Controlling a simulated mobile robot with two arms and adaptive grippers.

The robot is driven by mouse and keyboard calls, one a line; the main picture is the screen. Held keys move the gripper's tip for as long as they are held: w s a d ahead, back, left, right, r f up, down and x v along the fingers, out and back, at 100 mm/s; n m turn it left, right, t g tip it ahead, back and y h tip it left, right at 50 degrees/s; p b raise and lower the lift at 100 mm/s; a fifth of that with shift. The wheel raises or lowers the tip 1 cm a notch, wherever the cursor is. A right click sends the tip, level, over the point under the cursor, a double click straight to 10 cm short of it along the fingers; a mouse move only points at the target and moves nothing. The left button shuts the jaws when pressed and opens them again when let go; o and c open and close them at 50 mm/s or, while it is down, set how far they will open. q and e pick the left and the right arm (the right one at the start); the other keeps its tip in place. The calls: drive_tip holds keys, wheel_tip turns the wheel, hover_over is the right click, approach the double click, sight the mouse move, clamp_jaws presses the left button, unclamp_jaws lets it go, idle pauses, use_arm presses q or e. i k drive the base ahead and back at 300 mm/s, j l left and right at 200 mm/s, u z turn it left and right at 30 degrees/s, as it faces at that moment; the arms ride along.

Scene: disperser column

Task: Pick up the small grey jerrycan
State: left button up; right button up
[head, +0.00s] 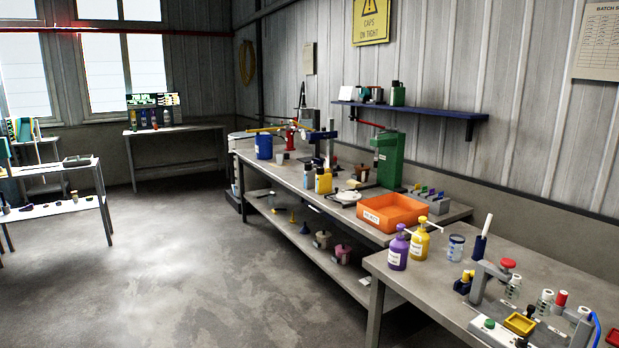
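I cannot make out the small grey jerrycan for certain. A blue wall shelf (430,109) on the right wall carries a green can (397,95) and several small greyish and dark containers (364,96) to its left. These are too small to identify. A greyish object (307,119) stands at the far end of the long bench, and I cannot tell what it is. Neither of my grippers is in view.
The long bench (290,180) holds an orange crate (391,224), a green machine (389,158) and a blue tub (263,152). A nearer bench (430,270) holds purple (398,252) and yellow (419,245) pump bottles. The concrete floor (180,260) between the benches and left rack (52,208) is clear.

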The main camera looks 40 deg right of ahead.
sight(308, 176)
drive_tip(key=i+z, duration=0.15)
drive_tip(key=i, duration=3.7)
drive_tip(key=l, duration=0.1)
